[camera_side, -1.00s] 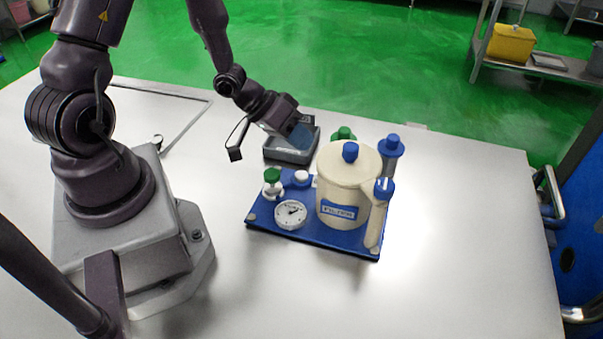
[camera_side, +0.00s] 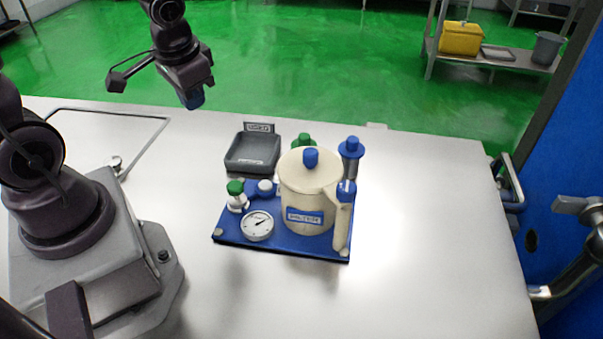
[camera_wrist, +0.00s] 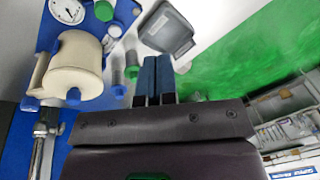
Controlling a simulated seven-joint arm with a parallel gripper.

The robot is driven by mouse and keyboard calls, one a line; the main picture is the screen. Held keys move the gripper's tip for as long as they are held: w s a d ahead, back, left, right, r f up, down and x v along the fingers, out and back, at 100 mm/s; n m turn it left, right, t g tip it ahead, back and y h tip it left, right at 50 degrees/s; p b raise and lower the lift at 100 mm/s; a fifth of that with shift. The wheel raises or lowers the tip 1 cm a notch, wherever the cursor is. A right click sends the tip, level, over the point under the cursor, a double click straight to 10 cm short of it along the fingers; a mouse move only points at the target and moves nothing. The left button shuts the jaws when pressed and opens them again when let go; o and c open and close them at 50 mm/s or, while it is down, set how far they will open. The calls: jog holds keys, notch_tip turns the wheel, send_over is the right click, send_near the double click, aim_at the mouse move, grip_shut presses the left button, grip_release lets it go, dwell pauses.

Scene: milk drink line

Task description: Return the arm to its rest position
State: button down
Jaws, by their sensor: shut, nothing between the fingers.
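My gripper (camera_side: 195,100) is raised above the back left of the table in the side view, clear of everything. Its blue fingers (camera_wrist: 153,78) are together and empty in the wrist view. Below and right of it, a grey tray (camera_side: 238,166) with a label at its back stands on the table; its inside looks empty. The cream jug (camera_side: 300,180) with a blue knob stands upright on the blue base plate (camera_side: 290,250). The jug (camera_wrist: 78,60) and tray (camera_wrist: 180,45) also show in the wrist view.
A metal frame (camera_side: 150,148) lies at the table's left. The table's right side is clear. A blue door (camera_side: 575,180) with handles stands at right.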

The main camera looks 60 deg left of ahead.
jog(key=s+d+r+m+t+h, duration=0.1)
jog(key=s+d+r+t, duration=0.3)
jog(key=d+r, duration=0.6)
notch_tip(320, 180, up, 3)
jog(key=shift+s+f+m+h, duration=0.1)
jog(key=shift+s+m+h, duration=0.1)
jog(key=shift+m+h, duration=0.35)
jog(key=c, duration=1.8)
grip_release()
jog(key=shift+a, duration=0.1)
